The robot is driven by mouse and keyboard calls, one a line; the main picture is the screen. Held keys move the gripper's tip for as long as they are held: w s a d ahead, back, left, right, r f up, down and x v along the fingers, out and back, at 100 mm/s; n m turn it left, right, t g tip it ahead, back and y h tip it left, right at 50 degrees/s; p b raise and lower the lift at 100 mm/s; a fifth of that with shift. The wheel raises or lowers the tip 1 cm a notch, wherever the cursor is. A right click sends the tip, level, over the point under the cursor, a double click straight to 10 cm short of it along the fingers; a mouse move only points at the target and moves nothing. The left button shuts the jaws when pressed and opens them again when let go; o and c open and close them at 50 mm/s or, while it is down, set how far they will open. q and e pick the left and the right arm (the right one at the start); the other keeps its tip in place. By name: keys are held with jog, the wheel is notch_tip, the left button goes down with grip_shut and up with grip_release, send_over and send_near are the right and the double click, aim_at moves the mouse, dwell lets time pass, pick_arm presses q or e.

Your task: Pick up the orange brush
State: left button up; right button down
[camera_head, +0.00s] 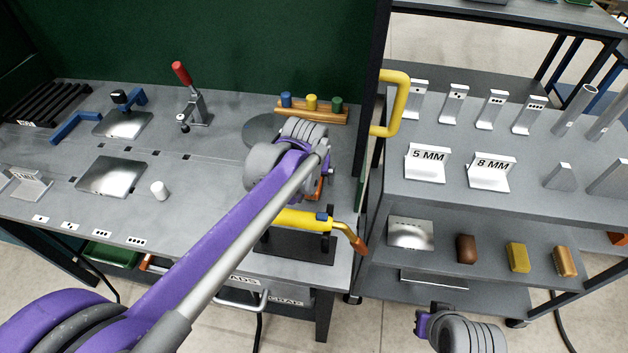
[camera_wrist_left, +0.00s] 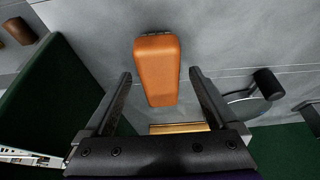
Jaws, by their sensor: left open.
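The orange brush (camera_wrist_left: 157,70) lies on the grey worktop in the left wrist view, its long block shape between and a little beyond the fingertips of my left gripper (camera_wrist_left: 160,75). A dark edge, perhaps bristles, shows at its far end. The fingers stand apart on either side of it, with gaps visible on both sides. In the head view, my left wrist covers the gripper, and only a sliver of orange (camera_head: 318,187) shows beside it. My right arm's end (camera_head: 440,325) shows at the bottom right, away from the bench; its fingers are not clear.
A wooden rack with coloured pegs (camera_head: 311,110) stands behind my left wrist. A yellow torch-like tool (camera_head: 300,218) lies in front. A dark post and yellow handle (camera_head: 400,100) rise at the right.

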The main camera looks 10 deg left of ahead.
pick_arm(q)
jog(key=shift+f, duration=0.2)
jog(key=shift+f, duration=0.25)
dwell(0.5)
grip_shut()
notch_tip(320, 180, up, 11)
jog(key=shift+f+p, duration=0.2)
jog(key=shift+p, duration=0.45)
